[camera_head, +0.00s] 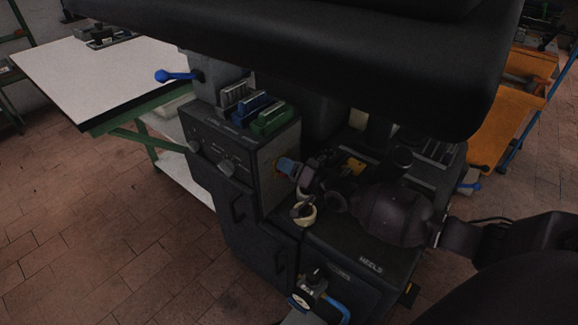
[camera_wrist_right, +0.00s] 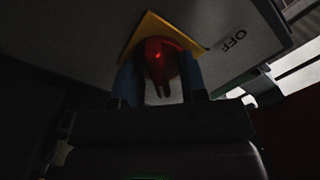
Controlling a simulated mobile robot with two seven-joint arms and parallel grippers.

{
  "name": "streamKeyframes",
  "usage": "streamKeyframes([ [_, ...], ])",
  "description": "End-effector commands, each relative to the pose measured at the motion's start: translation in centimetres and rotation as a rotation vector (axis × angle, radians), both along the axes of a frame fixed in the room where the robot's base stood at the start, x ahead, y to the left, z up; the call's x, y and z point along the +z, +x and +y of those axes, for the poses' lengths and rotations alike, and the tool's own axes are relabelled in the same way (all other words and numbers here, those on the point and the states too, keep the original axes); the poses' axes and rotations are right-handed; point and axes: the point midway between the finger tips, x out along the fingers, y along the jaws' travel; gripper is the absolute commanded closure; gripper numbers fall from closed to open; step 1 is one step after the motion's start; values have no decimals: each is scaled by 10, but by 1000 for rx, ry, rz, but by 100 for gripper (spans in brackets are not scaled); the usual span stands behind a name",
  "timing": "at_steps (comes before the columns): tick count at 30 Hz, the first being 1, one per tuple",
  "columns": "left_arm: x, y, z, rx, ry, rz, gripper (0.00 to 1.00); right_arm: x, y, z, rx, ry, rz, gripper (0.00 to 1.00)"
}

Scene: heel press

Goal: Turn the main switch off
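The main switch (camera_wrist_right: 160,56) is a red rotary knob on a yellow plate (camera_wrist_right: 150,28), with a small bright red spot on it. It sits on a grey panel with the label OFF to its right. My right gripper (camera_wrist_right: 161,76) has its blue fingers on either side of the knob's handle, with a gap between them; contact is not clear. In the head view my right gripper (camera_head: 288,167) is at the side face of the control box (camera_head: 266,162), where it mostly hides the switch. My left gripper is not in view.
The dark machine's top, marked HEELS (camera_head: 371,262), lies below my right arm. A pale round cup (camera_head: 305,214) and a pressure gauge (camera_head: 300,300) are close by. Blue and green blocks (camera_head: 270,121) sit on the control box. A white table (camera_head: 100,75) stands at left.

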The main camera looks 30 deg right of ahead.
Motion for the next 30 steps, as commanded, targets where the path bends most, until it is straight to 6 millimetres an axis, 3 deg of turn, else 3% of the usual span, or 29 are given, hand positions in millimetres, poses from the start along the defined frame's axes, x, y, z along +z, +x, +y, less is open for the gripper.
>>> streamKeyframes([
  [3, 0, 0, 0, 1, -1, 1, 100, 0, 0, 0, 0, 0, 0, 61],
  [11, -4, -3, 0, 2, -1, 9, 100, 0, 0, 0, 0, 0, -1, 100],
  [22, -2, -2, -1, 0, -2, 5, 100, 1, 0, 0, -1, -36, -15, 100],
  [30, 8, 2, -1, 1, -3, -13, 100, 4, 0, 1, -1, -189, -70, 100],
])
